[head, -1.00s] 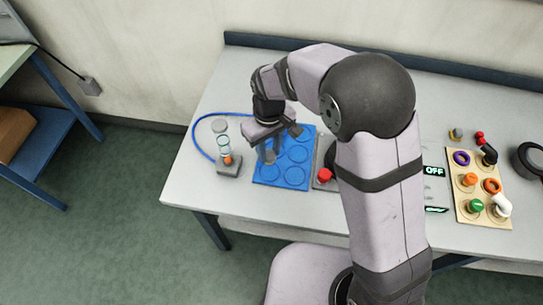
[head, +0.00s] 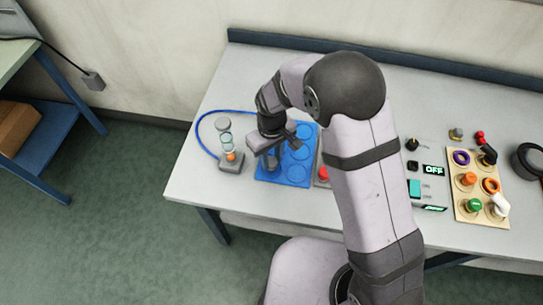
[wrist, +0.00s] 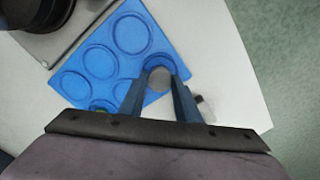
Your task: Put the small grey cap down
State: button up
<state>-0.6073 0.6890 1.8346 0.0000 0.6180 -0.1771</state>
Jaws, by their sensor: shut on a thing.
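My gripper (wrist: 160,98) is shut on the small grey cap (wrist: 160,77), which shows between its two fingers in the wrist view. The cap is over a ring at one corner of the blue mat (wrist: 118,62), and part of that ring shows around it. I cannot tell whether the cap touches the mat. In the head view, my gripper (head: 271,160) points down over the near left part of the blue mat (head: 296,181). The cap is mostly hidden there by the fingers.
Left of the mat stands a grey-based clear tube (head: 227,141) with an orange ball, a grey disc (head: 223,124) behind it and a blue hose around. Right are an OFF panel (head: 433,170) and a board of coloured fittings (head: 468,207).

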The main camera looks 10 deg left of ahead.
aim_at(272, 162)
jog(key=shift+f, duration=0.1)
jog(key=o, duration=1.2)
notch_tip(272, 162, up, 12)
jog(key=b, duration=0.3)
jog(key=shift+b, duration=0.35)
jog(key=s+d+f+m, duration=0.1)
jog(key=s+d+m, duration=0.2)
jog(key=d, duration=0.5)
jog(key=s+d+f+m, duration=0.1)
jog(key=s+d+m, duration=0.2)
jog(key=s+d, duration=0.2)
jog(key=s+d+f+m, duration=0.2)
jog(key=s+d+m, duration=0.1)
jog(key=d, duration=0.8)
jog(key=shift+s+f, duration=0.1)
jog(key=shift+s, duration=0.65)
